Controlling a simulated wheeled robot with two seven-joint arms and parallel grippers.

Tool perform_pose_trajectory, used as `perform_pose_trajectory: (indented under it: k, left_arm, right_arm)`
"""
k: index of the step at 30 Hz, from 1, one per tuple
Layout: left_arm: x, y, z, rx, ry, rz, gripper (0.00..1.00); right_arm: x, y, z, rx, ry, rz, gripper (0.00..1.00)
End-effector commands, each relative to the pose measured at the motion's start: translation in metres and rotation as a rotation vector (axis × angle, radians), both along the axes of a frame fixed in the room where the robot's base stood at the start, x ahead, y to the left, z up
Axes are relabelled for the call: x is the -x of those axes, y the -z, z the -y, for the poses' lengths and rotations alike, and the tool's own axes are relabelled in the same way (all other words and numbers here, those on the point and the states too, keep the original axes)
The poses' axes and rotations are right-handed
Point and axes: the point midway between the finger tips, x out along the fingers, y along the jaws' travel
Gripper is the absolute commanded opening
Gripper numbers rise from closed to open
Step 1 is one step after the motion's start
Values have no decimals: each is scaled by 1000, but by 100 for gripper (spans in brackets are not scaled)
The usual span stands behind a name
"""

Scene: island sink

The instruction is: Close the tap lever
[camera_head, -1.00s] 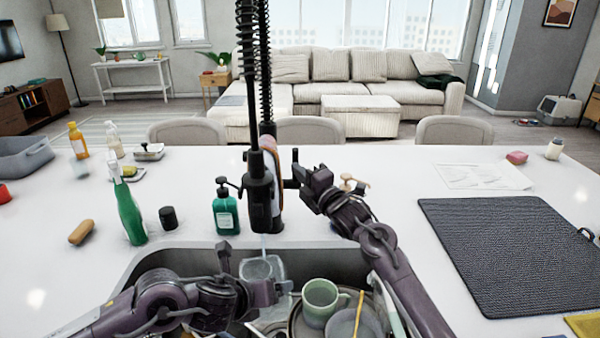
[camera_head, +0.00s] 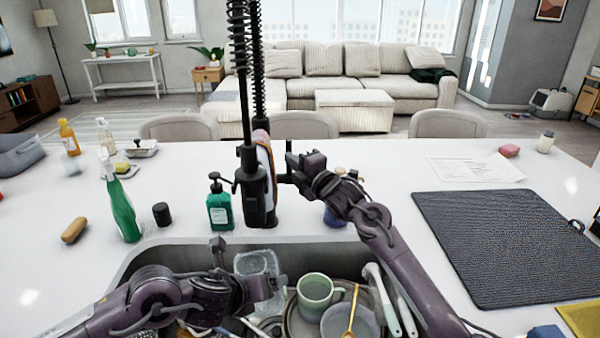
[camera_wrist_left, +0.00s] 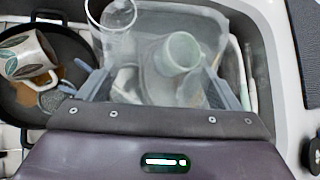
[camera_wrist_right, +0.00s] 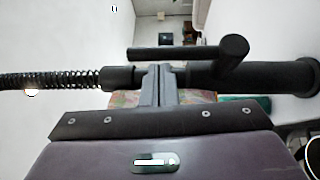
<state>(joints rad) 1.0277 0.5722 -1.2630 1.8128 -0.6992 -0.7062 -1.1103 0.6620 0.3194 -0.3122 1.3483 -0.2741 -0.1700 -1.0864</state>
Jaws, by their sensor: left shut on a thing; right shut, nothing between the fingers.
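The black tap (camera_head: 257,195) with its tall coiled hose stands behind the sink. Its dark lever (camera_head: 285,178) sticks out to the right; in the right wrist view a dark bar that looks like the lever (camera_wrist_right: 185,52) runs beside the tap body. My right gripper (camera_head: 292,166) is shut and empty, its tips close to the lever; I cannot tell if they touch. In the right wrist view its fingers (camera_wrist_right: 158,85) are together against the tap. My left gripper (camera_head: 277,284) is shut on a clear container (camera_head: 258,264) over the sink; it also shows in the left wrist view (camera_wrist_left: 205,30).
The sink (camera_head: 125,262) holds a green mug (camera_head: 315,297), bowls and utensils. A teal soap bottle (camera_head: 219,208) stands left of the tap, a green spray bottle (camera_head: 122,208) farther left. A dark mat (camera_head: 510,245) lies right. Counter between mat and tap is mostly clear.

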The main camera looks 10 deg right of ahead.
Motion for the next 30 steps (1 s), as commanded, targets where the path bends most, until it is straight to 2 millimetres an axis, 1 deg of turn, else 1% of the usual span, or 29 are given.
perform_pose_trajectory:
  k: [5, 8, 9, 12, 15, 19, 24, 30]
  left_arm:
    - [0, 0, 0, 0, 0, 0, 62]
    - [0, 0, 0, 0, 0, 0, 62]
    - [0, 0, 0, 0, 0, 0, 62]
    - [0, 0, 0, 0, 0, 0, 62]
    - [0, 0, 0, 0, 0, 0, 62]
    - [0, 0, 0, 0, 0, 0, 62]
    - [0, 0, 0, 0, 0, 0, 62]
    - [0, 0, 0, 0, 0, 0, 62]
  right_arm:
    - [20, 2, -8, 2, -3, -2, 0]
    - [38, 2, -16, 2, -3, -2, 0]
    - [46, 3, -9, 4, 1, -3, 0]
    - [67, 3, 0, 6, 1, -3, 0]
    - [87, 2, 7, 6, -1, -3, 0]
    - [108, 2, 16, 4, -2, -3, 0]
    - [123, 1, 22, 2, 0, -2, 0]
    - [127, 1, 24, 1, 0, -2, 0]
